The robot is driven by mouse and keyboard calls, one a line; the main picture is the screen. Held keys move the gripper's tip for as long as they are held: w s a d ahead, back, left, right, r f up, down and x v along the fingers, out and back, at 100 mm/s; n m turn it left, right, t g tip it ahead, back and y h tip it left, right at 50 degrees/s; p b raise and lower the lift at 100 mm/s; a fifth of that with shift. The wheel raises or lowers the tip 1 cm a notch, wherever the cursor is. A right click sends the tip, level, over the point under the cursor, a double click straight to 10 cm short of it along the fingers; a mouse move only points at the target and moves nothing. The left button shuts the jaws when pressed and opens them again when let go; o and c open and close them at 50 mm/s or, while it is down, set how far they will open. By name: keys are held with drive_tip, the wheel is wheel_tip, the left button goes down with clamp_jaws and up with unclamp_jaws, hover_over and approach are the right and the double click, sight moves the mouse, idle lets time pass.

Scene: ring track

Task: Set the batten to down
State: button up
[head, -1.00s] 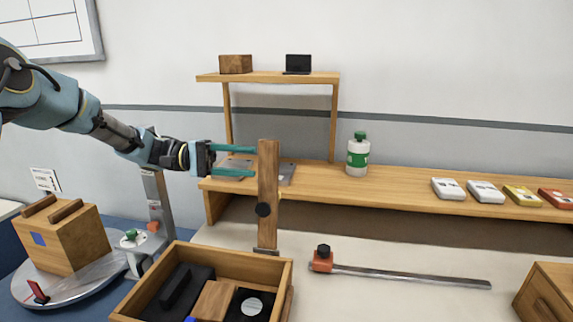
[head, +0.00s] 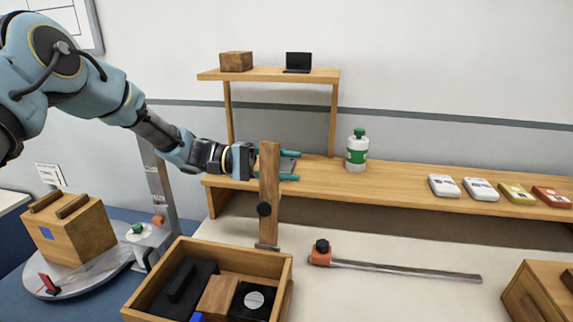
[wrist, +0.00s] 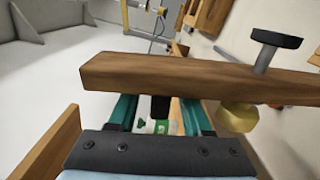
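The batten (head: 269,195) is a wooden bar standing upright, with a dark round knob (head: 264,210) partway down it. In the wrist view the batten (wrist: 200,77) crosses the picture in front of the teal fingers and hides part of them. My gripper (head: 290,165) is open, pointing right, with its fingers passing behind the batten's upper part and showing on its right side. The fingers are apart with nothing held between them. Whether they touch the batten I cannot tell.
An open wooden box (head: 275,262) with dark blocks lies below the batten. A shelf (head: 405,184) behind carries a green-capped bottle (head: 357,151) and several small packs. A turntable (head: 93,275) with a wooden case stands at left.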

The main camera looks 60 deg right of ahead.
clamp_jaws()
idle(1.2)
